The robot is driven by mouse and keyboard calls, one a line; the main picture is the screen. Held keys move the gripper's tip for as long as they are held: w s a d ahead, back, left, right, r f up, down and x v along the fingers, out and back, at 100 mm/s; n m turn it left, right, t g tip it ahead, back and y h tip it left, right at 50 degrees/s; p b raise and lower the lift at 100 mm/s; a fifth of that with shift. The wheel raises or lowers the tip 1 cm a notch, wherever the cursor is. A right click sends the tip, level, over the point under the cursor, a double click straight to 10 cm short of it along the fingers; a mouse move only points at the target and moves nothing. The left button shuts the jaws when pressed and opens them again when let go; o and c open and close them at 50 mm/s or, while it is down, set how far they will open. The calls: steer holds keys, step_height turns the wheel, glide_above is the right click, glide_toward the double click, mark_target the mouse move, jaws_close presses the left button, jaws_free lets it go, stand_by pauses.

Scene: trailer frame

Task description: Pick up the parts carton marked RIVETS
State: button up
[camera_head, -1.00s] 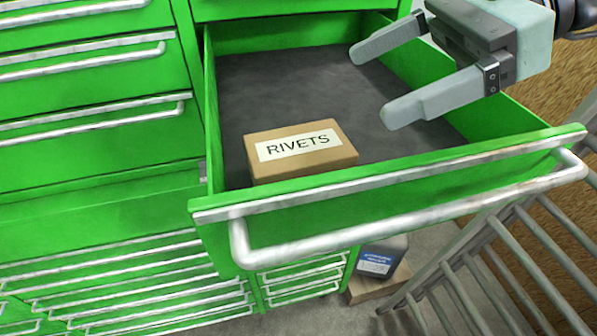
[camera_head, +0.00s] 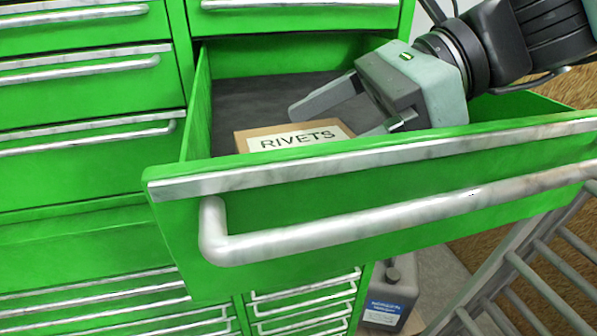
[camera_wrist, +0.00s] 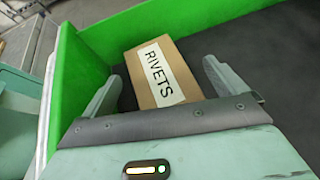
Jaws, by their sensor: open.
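The brown carton marked RIVETS (camera_head: 292,137) lies flat in the open green drawer (camera_head: 330,178), near its front left part. Its white label faces up, and the drawer front hides its near lower side in the head view. My gripper (camera_head: 340,115) reaches into the drawer at the carton's right and far side. In the wrist view my gripper (camera_wrist: 160,88) is open, and the carton (camera_wrist: 165,72) shows ahead between its two fingers. The fingers appear apart from the carton, though one fingertip is partly hidden behind the drawer front in the head view.
The drawer's silver handle (camera_head: 400,218) and raised front edge stand before the carton. Closed green drawers (camera_head: 80,75) are at left. A grey railing (camera_head: 530,270) stands at lower right, beside a container with a blue label (camera_head: 390,295). The drawer's dark floor is otherwise clear.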

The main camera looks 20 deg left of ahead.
steer(key=c, duration=1.3)
